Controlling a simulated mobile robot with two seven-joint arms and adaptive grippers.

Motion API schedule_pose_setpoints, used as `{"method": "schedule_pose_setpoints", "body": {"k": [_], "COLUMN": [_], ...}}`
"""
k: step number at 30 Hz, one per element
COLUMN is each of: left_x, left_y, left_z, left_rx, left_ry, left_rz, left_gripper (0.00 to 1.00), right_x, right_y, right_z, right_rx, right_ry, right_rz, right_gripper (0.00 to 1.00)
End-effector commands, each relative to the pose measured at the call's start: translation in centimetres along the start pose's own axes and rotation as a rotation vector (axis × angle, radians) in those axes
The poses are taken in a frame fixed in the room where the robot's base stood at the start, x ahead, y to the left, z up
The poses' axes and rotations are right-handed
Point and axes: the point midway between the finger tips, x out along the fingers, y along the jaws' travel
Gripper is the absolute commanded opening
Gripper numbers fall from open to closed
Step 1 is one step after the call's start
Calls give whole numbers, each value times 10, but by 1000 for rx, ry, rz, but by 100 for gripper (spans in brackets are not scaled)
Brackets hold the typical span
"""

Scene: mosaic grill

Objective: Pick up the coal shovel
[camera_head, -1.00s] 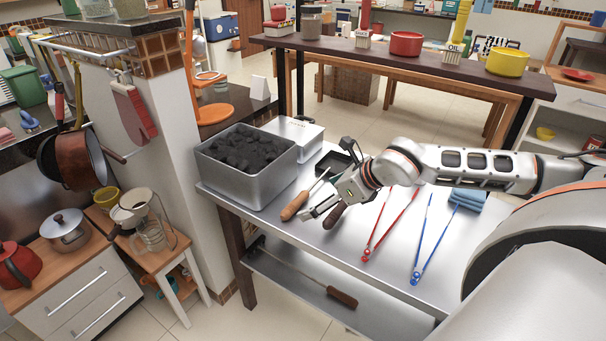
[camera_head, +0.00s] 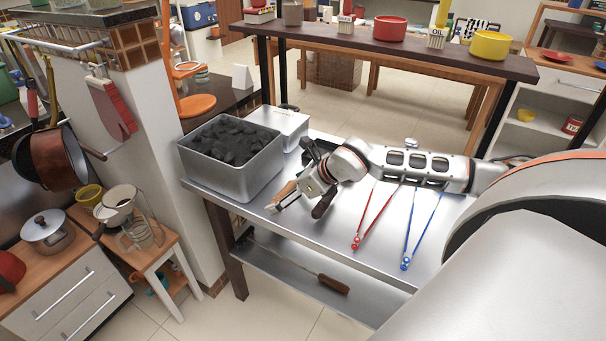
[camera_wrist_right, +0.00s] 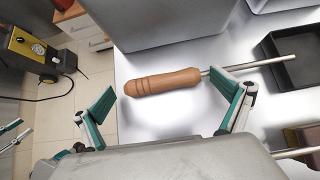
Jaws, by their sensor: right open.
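A tool with a light wooden handle (camera_wrist_right: 162,82) and a thin metal rod lies on the metal table. Its handle also shows partly in the head view (camera_head: 284,191). A black pan (camera_wrist_right: 292,58) lies at the rod's far end; I cannot tell whether they are joined, or which tool is the coal shovel. A dark brown handle (camera_head: 323,205) lies to the right. My right gripper (camera_head: 296,186) is open and empty. In the right wrist view its fingers (camera_wrist_right: 166,88) are spread on either side of the light handle, with no visible grip. My left gripper is out of view.
Red tongs (camera_head: 371,220) and blue tongs (camera_head: 409,232) lie to the right. Another wooden-handled tool (camera_head: 333,284) is on the lower shelf (camera_head: 270,262).

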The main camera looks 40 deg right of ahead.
Motion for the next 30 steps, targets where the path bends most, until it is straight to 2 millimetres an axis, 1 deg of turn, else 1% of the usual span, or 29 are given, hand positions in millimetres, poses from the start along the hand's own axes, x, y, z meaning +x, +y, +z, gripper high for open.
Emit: {"method": "schedule_pose_setpoints", "body": {"k": [6,8,9,10,11,23,26,30], "left_x": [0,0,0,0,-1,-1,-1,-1], "left_y": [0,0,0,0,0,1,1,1], "left_z": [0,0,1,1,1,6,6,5], "left_rx": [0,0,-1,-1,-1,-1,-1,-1], "left_ry": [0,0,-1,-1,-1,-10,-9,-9], "left_rz": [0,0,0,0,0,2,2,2], "left_gripper": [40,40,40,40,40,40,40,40], "right_x": [1,1,1,1,1,-1,-5,-17], "right_y": [0,0,0,0,0,0,0,-1], "right_z": [0,0,0,0,0,0,5,18], "right_rx": [-1,-1,-1,0,0,1,0,-2], "right_ry": [0,0,0,0,0,2,0,-2], "right_rz": [-1,-1,-1,-1,-1,0,0,-3], "right_gripper": [100,84,74,66,64,64,64,64]}}
